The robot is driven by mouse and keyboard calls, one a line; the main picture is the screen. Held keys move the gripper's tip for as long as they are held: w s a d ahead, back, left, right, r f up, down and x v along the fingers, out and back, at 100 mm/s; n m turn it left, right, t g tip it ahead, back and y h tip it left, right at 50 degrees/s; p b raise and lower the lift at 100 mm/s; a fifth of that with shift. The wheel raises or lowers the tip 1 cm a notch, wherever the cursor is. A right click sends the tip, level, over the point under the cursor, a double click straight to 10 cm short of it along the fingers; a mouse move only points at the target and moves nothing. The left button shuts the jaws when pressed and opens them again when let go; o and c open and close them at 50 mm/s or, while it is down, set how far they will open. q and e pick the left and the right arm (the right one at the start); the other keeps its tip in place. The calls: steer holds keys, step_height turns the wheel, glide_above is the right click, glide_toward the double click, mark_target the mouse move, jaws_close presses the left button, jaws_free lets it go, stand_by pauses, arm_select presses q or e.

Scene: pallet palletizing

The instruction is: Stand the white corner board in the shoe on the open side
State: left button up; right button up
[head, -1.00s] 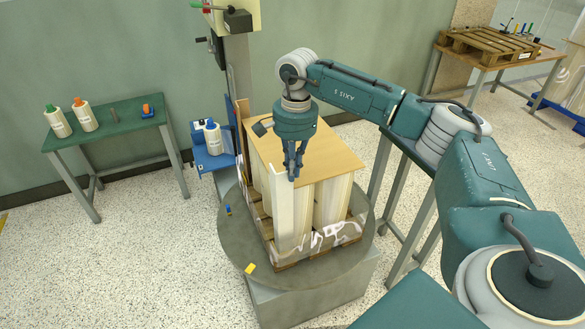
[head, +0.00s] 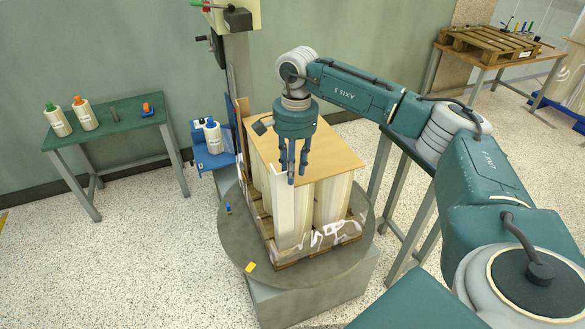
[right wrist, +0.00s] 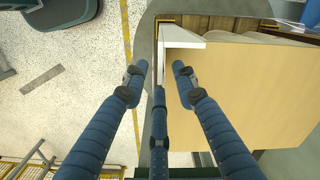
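The white corner board (head: 282,215) stands upright at the near left corner of the load on the pallet (head: 318,246). Its top end shows as a white angle in the right wrist view (right wrist: 184,40), beside the tan top sheet. My right gripper (head: 291,175) points down at the board's top in the head view. Whether a finger still touches the board I cannot tell. The shoe at the board's foot cannot be made out. My left gripper is out of view.
The tan top sheet (head: 330,150) covers the load. The pallet sits on a round grey turntable (head: 236,240), with a yellow piece (head: 250,267) and a blue piece (head: 228,209) on it. A green side table (head: 110,119) with bottles stands left. Open floor lies between.

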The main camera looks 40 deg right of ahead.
steer(key=shift+r+p, duration=1.9)
steer(key=shift+r, duration=0.95)
